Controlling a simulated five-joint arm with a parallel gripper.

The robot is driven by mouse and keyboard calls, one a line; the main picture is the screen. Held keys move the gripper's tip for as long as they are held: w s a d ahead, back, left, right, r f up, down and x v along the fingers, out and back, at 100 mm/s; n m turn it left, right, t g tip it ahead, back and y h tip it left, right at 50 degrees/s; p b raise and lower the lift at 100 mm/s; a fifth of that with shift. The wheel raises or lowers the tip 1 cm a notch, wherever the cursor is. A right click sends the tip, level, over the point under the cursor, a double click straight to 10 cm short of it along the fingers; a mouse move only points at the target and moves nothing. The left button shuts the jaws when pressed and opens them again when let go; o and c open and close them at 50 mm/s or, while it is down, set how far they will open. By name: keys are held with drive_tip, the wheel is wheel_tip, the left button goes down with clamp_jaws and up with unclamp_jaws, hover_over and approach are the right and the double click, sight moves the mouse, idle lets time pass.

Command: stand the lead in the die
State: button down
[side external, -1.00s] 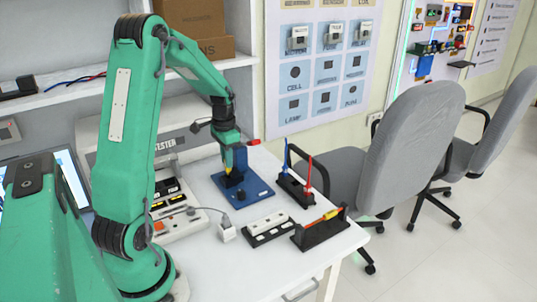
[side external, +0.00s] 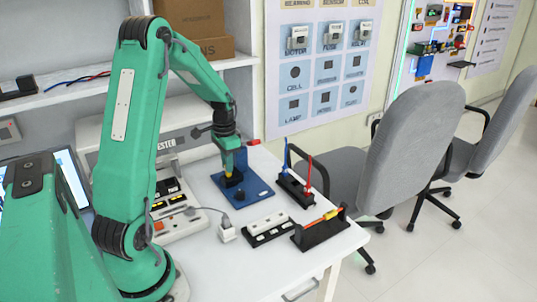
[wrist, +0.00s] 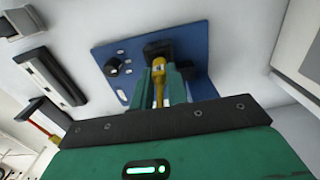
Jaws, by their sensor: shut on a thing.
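My gripper (side external: 236,172) is shut on the yellow lead (wrist: 160,82), which runs between its fingers in the wrist view. The lead's far end meets a black block (wrist: 158,48), which I take to be the die, on a blue plate (wrist: 103,52). I cannot tell how deep the lead goes into the block. In the side view my gripper is low over the back part of the blue plate (side external: 262,193), and the fingers hide most of the lead and block.
A black knob (side external: 240,199) sits on the plate's front part. To the right, a black stand (side external: 296,190) holds blue and red leads upright. A white socket strip (side external: 268,230) and a screwdriver (side external: 322,219) on a black rest lie in front. The tester (side external: 165,150) is at left.

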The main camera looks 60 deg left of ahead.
drive_tip(key=shift+f, duration=0.25)
drive_tip(key=c, duration=1.3)
unclamp_jaws()
drive_tip(key=shift+r, duration=0.15)
drive_tip(key=shift+r, duration=3.75)
